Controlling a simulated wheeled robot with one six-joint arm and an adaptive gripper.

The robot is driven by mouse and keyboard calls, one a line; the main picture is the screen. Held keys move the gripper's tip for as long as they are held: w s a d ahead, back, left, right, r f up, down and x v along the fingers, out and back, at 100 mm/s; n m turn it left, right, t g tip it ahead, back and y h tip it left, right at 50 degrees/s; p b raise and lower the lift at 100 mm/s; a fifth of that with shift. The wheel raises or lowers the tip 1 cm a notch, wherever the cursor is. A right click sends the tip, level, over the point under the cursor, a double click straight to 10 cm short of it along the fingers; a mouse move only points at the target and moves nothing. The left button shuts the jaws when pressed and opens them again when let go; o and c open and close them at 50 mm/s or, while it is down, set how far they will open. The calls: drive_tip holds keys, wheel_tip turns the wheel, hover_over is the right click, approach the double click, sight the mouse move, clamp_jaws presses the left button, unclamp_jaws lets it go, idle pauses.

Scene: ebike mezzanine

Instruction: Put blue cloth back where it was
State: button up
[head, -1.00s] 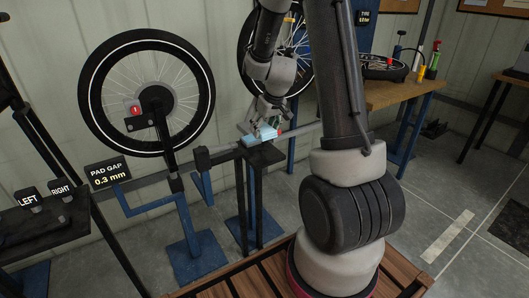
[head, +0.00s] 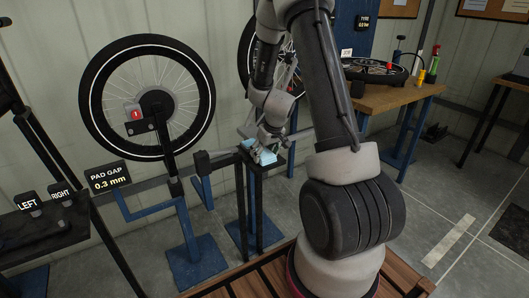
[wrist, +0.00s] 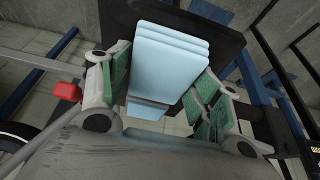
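The blue cloth (wrist: 170,60) is a light blue, folded stack with several layers. In the wrist view it sits between my gripper's green-padded fingers, whose pads appear to meet its two side edges. In the head view the cloth (head: 265,156) is at the top of a black stand, partly hidden by my gripper (head: 262,147). My gripper (wrist: 160,88) looks shut on the cloth. The dark plate (wrist: 232,45) of the stand shows behind and around the cloth. Whether the cloth's whole underside rests on the plate cannot be seen.
A wheel (head: 100,75) on a blue truing stand is at the left, beside a "PAD GAP 0.3 mm" sign (head: 108,177). A red part (wrist: 68,91) lies close to my left finger in the wrist view. A wooden workbench (head: 400,96) stands at the right. The floor between is clear.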

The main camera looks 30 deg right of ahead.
drive_tip(key=shift+o, duration=1.2)
drive_tip(key=s+a+r, duration=0.3)
drive_tip(key=s+r, duration=0.4)
drive_tip(key=r, duration=0.4)
drive_tip(key=s+a+r, duration=0.2)
drive_tip(key=s+r, duration=0.4)
drive_tip(key=r, duration=0.6)
drive_tip(key=s+a+r, duration=0.1)
drive_tip(key=s+r, duration=0.1)
drive_tip(key=s, duration=0.6)
drive_tip(key=s+a+r, duration=0.1)
drive_tip(key=s+r, duration=0.2)
drive_tip(key=s, duration=0.6)
drive_tip(key=shift+s+r, duration=0.25)
drive_tip(key=shift+r, duration=0.05)
drive_tip(key=shift+a, duration=0.1)
drive_tip(key=shift+c, duration=0.5)
